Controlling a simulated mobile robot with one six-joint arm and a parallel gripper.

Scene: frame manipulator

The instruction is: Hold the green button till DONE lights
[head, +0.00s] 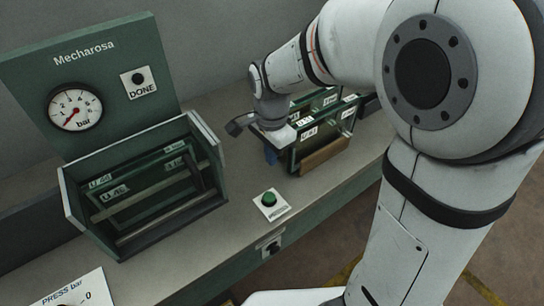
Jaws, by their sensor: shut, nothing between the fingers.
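The green button (268,199) sits on a small white plate on the bench, in the middle of the head view. Its top is in plain sight and nothing touches it. The DONE lamp (138,78) on the green back panel looks dark, not lit. My gripper (270,154) is behind the button in the picture, close to a rack of framed plates, and apart from the button. Its fingers are small and partly hidden, with nothing seen held in them.
A round bar gauge (75,107) has its needle low. A green fixture (68,198) with labelled frames stands left of the button. A rack (325,152) with labelled frames stands behind right. A PRESS bar card (80,291) lies front left. The bench around the button is clear.

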